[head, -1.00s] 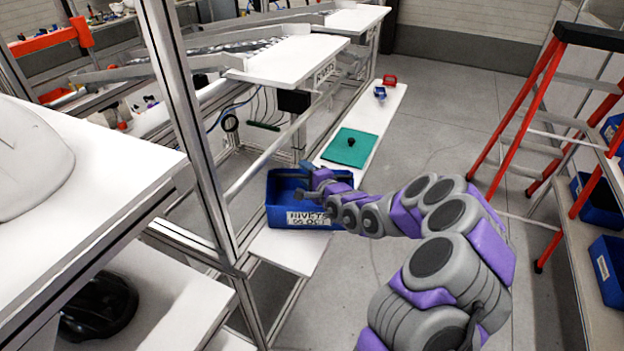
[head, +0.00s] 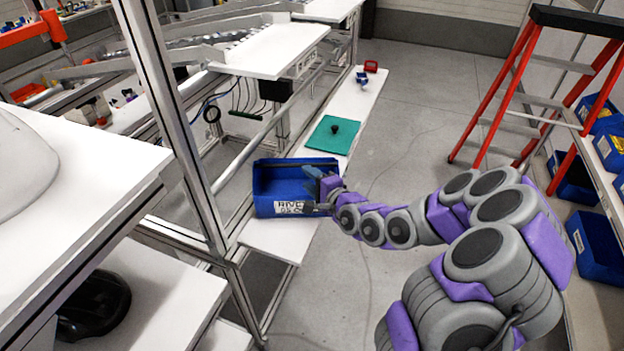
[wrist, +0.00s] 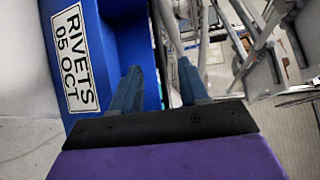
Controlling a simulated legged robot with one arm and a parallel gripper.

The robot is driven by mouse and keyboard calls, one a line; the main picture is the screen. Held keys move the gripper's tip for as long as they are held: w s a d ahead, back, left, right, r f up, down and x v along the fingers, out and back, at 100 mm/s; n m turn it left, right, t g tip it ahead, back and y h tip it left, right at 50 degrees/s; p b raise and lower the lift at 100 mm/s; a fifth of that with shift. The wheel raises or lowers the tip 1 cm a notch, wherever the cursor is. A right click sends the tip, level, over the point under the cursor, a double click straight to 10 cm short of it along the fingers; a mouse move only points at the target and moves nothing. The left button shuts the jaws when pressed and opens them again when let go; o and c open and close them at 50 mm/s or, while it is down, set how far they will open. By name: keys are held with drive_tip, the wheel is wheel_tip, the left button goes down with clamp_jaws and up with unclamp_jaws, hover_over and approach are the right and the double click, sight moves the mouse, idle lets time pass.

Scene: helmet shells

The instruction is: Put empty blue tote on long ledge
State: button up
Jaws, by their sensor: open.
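The blue tote (head: 265,209) sits upright on the near part of the long white ledge (head: 272,241). Its front label reads RIVETS 05 OCT, and the part of its inside that shows looks empty. My gripper (head: 317,178) is open at the tote's right end, overlapping it in the head view. In the wrist view, the two blue fingers (wrist: 160,82) stand apart. The left finger overlaps the blue tote (wrist: 112,35), and the right finger lies past its edge against the background. I cannot tell whether a finger touches the tote.
A teal mat (head: 325,143) with a dark knob-like thing lies behind the tote on the ledge. Small blue and red items (head: 371,66) sit at the far end. A metal frame post (head: 172,120) stands left, and an orange ladder (head: 500,100) right. Floor between is clear.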

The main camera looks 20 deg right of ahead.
drive_tip(key=shift+s, duration=0.15)
drive_tip(key=s+a+r+n+g+y, duration=0.2)
drive_tip(key=s+a+r+n+y, duration=0.2)
drive_tip(key=a+r, duration=0.25)
drive_tip(key=s+a+r+n+g+y, duration=0.1)
drive_tip(key=s+a+r+n+y, duration=0.25)
drive_tip(key=a+r, duration=0.35)
drive_tip(key=s+a+n+g+y, duration=0.2)
drive_tip(key=s+a+n+g, duration=0.65)
drive_tip(key=s, duration=0.65)
drive_tip(key=s+d+f+n+g+h, duration=0.1)
drive_tip(key=s+f+g+h, duration=0.15)
drive_tip(key=s, duration=0.45)
drive_tip(key=s+d+f+g+h, duration=0.1)
drive_tip(key=s+f+g+h, duration=0.15)
drive_tip(key=s, duration=0.45)
drive_tip(key=s+d+f+m+h, duration=0.1)
drive_tip(key=s+d+h, duration=0.2)
drive_tip(key=d+h, duration=0.2)
drive_tip(key=s+d+h, duration=0.4)
drive_tip(key=d+h, duration=0.1)
drive_tip(key=d, duration=0.7)
drive_tip(key=shift+f+m, duration=0.35)
drive_tip(key=shift+m, duration=0.05)
